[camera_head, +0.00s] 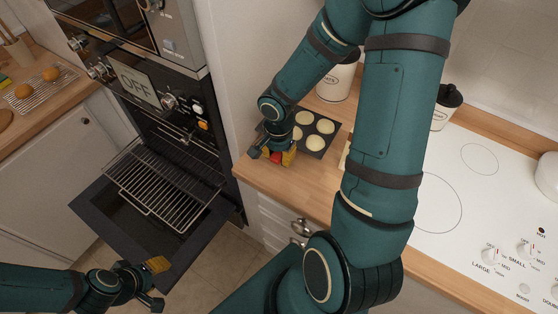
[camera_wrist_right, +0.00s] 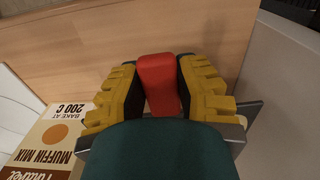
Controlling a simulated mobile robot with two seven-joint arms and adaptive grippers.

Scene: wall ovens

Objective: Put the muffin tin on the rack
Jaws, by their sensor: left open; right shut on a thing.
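The dark muffin tin (camera_head: 318,142), with pale batter in its cups, is at the wooden counter's left end, partly hidden behind my right arm. My right gripper (camera_head: 277,157) is shut at its near left edge. In the right wrist view a red grip (camera_wrist_right: 158,85) sits between the yellow finger pads; it appears to belong to the tin. I cannot tell whether the tin is lifted. The wire oven rack (camera_head: 170,185) extends from the open oven above its lowered door. My left gripper (camera_head: 155,282) is open and empty, in front of the door.
The oven door (camera_head: 100,208) hangs open, left of the counter (camera_head: 262,180). A muffin mix box (camera_wrist_right: 45,145) shows in the right wrist view. White canisters and a cooktop (camera_head: 470,225) are at the right. Buns lie on a cooling rack (camera_head: 38,93) at the far left.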

